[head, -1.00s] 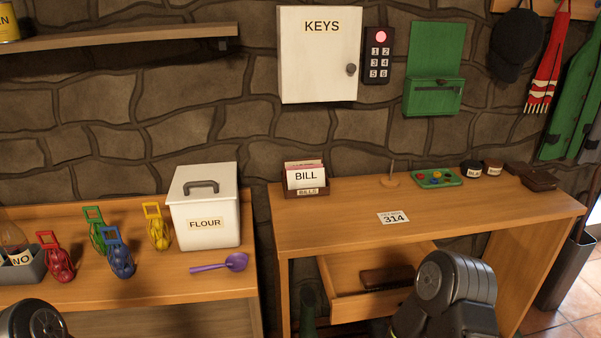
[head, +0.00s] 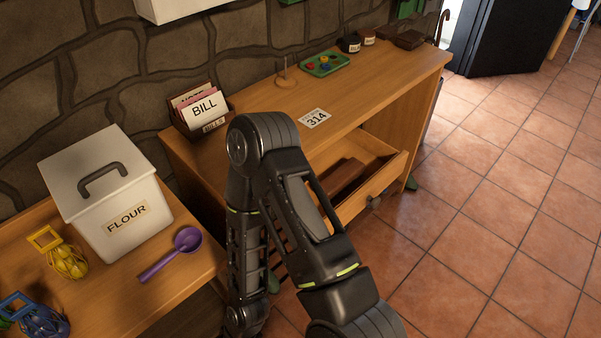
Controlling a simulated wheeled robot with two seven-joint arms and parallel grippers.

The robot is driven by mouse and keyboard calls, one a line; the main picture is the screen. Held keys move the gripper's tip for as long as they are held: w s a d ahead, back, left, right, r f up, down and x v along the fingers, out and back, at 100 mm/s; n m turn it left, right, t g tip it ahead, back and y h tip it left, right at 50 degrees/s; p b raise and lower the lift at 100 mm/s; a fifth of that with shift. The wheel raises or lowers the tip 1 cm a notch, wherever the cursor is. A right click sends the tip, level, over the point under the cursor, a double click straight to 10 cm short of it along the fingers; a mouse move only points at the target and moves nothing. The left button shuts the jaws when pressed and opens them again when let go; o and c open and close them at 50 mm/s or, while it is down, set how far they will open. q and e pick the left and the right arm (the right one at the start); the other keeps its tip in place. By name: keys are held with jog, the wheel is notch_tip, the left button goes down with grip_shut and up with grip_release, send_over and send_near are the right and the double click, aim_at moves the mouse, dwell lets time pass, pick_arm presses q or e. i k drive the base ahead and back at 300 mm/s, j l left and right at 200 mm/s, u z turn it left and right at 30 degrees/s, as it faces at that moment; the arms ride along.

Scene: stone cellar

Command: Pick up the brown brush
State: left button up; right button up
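A long brown object (head: 343,177), perhaps the brown brush, lies in the open drawer of the desk (head: 372,192). My arm hides part of the drawer, and I see no bristles, so I cannot tell for sure what the object is. One of my arms, seemingly the right, rises bent in front of the desk, with a forearm pointing down at its left. Neither gripper's fingers show in the head view.
The desk (head: 262,105) holds a bill box (head: 200,112), a spike on a round base (head: 286,80), a green tray (head: 325,64), jars and a dark brown item (head: 408,39). Tiled floor is clear at right.

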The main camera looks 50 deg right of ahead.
aim_at(339, 180)
jog(key=z, duration=3.1)
